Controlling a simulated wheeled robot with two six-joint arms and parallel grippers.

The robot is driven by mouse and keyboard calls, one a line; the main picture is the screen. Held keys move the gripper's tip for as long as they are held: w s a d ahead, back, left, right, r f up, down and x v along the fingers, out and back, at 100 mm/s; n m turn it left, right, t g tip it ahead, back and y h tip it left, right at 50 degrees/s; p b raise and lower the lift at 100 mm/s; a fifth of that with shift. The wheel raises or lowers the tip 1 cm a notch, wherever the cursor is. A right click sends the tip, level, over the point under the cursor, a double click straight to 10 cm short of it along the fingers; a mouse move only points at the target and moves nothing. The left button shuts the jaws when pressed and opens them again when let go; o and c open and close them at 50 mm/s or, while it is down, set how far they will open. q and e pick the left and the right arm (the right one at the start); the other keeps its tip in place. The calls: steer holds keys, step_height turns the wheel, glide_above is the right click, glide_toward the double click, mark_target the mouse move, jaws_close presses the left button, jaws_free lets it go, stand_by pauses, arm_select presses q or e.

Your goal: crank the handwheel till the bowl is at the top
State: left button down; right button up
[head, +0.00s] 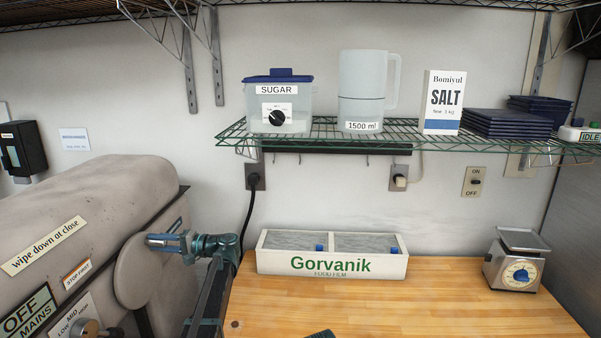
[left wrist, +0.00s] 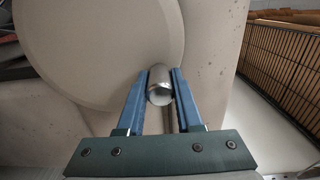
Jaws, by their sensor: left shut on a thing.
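The handwheel (head: 134,274) is a round beige disc on the side of the big beige machine (head: 90,220), at the left of the head view. It also fills the upper left of the left wrist view (left wrist: 95,45). My left gripper (head: 163,242) is at the upper right part of the wheel's rim. In the left wrist view its blue fingers (left wrist: 160,76) are shut on the wheel's shiny metal handle (left wrist: 159,92), one on each side. The bowl shows in neither view. My right gripper cannot be made out.
A wooden worktop (head: 400,300) lies to the right, with a white Gorvanik film box (head: 332,265) and a scale (head: 516,262). A green wire shelf (head: 400,140) above holds a sugar tub (head: 279,105), a jug (head: 362,92) and salt (head: 442,102). The worktop's front middle is mostly clear.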

arm_select(q)
steer(key=c, duration=0.9)
jaws_free()
steer(key=shift+w+d+f, duration=0.1)
steer(key=shift+w+f, duration=0.15)
steer(key=shift+w, duration=0.1)
steer(key=o, duration=0.3)
steer(key=shift+w+f, duration=0.3)
steer(key=shift+w, duration=0.15)
steer(key=shift+s+r, duration=0.2)
steer(key=shift+s, duration=0.1)
steer(key=shift+w+d, duration=0.1)
steer(key=shift+d, duration=0.1)
steer(key=d, duration=0.6)
steer(key=shift+s+d, duration=0.25)
steer(key=shift+s, duration=0.1)
arm_select(e)
steer(key=shift+w+f, duration=0.15)
steer(key=shift+w, duration=0.1)
